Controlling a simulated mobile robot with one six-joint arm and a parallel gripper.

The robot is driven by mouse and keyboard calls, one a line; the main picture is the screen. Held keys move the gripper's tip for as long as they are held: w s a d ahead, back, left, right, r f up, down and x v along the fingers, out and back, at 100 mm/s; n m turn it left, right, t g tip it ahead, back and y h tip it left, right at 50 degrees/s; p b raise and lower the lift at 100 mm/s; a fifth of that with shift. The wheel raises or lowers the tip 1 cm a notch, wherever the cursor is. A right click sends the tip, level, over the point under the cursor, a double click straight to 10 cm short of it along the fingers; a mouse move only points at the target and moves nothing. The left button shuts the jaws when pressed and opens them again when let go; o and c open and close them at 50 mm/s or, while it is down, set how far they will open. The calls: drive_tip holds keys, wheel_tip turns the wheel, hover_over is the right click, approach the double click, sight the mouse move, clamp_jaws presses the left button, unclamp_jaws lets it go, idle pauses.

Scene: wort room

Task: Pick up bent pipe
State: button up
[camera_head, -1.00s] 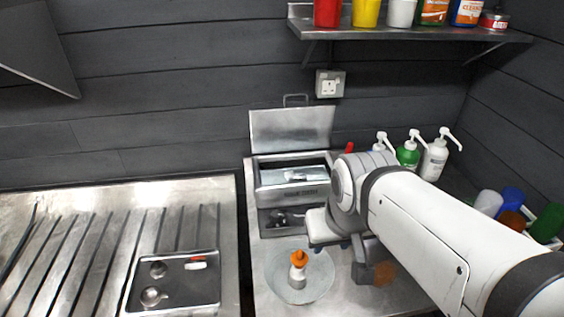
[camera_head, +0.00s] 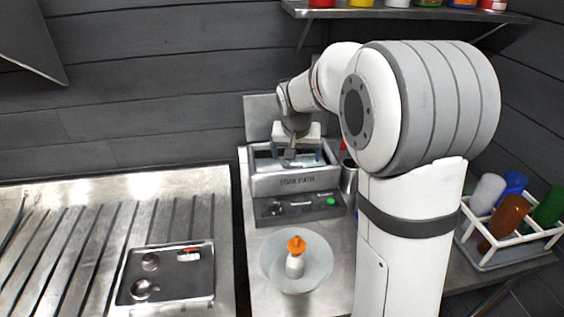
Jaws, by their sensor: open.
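My gripper (camera_head: 289,159) is over the open steel soak bath (camera_head: 295,183), pointing down with its fingers at or just inside the opening. It is open, and nothing shows held in it. The bath's lid (camera_head: 258,118) stands upright behind it. I cannot make out the bent pipe; the gripper and the front wall hide much of the bath's inside. Whether the fingers touch anything in there cannot be told.
A round translucent dish (camera_head: 318,270) with an orange-topped white bottle (camera_head: 295,258) stands in front of the bath. A metal tray (camera_head: 170,300) with small parts lies on the ribbed drainboard (camera_head: 75,250). A white rack (camera_head: 500,262) of bottles is at right. A shelf (camera_head: 400,13) hangs above.

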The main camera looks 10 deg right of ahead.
drive_tip(key=shift+m, duration=0.3)
drive_tip(key=w+f, duration=0.2)
drive_tip(key=f, duration=0.1)
drive_tip(key=w+f+p, duration=0.1)
drive_tip(key=w+f, duration=0.2)
drive_tip(key=f, duration=0.1)
drive_tip(key=w+f, duration=0.3)
drive_tip(key=f, duration=0.1)
drive_tip(key=shift+w+d+f, duration=0.15)
drive_tip(key=shift+w+d, duration=0.1)
drive_tip(key=shift+d, duration=0.1)
drive_tip(key=shift+c, duration=0.3)
drive_tip(key=shift+a, duration=0.1)
drive_tip(key=c, duration=1.1)
drive_tip(key=shift+c, duration=0.2)
